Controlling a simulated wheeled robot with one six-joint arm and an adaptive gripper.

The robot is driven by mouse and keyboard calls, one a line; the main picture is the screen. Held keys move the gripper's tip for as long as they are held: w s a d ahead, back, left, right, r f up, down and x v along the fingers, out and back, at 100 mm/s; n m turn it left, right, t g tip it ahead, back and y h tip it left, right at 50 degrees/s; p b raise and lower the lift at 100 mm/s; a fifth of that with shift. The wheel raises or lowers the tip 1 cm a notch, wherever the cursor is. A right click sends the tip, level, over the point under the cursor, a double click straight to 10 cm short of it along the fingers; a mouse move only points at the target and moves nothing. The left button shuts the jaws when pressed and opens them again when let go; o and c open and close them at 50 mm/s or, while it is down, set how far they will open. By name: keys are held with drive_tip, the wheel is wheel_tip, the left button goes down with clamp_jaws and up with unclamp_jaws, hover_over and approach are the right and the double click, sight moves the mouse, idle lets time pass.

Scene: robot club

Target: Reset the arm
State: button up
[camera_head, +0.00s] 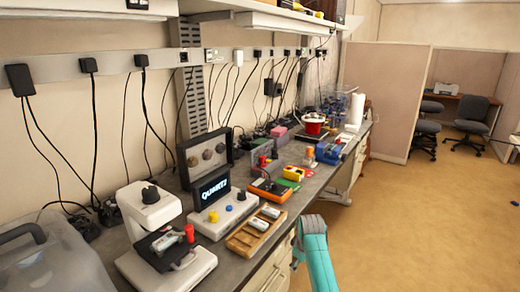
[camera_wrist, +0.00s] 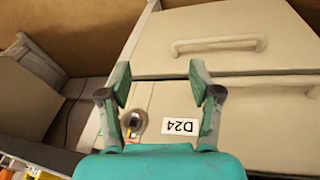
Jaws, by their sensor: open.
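My gripper (camera_wrist: 160,85) shows in the wrist view with its two green and dark fingers spread apart and nothing between them. Behind the fingers is a pale drawer front with a white label reading D24, upside down in this view. In the head view my teal arm stands at the lower middle, beside the front edge of the workbench (camera_head: 327,180). The fingertips are hard to make out there.
A clear plastic container (camera_head: 45,255) is at the lower left. Open floor (camera_head: 420,225) lies to the right, with office chairs (camera_head: 468,120) beyond.

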drive_tip(key=s+f+m+t, duration=0.2)
drive_tip(key=s+f+t, duration=0.1)
drive_tip(key=s+f, duration=1.3)
drive_tip(key=s+d+f+m+t, duration=0.1)
drive_tip(key=s+f, duration=0.1)
drive_tip(key=s, duration=0.7)
drive_tip(key=s+d+f+m+t, duration=0.1)
drive_tip(key=s+f+t, duration=0.1)
drive_tip(key=s, duration=0.8)
drive_tip(key=s+r+m+t, duration=0.15)
drive_tip(key=s+r, duration=0.25)
drive_tip(key=s, duration=0.7)
drive_tip(key=s+r+m+t, duration=0.1)
drive_tip(key=s+r+t, duration=0.1)
drive_tip(key=s+r, duration=0.7)
drive_tip(key=s+r+m+t, duration=0.2)
drive_tip(key=s+r, duration=0.8)
drive_tip(key=r, duration=0.6)
drive_tip(key=shift+d, duration=0.15)
drive_tip(key=shift+s, duration=0.1)
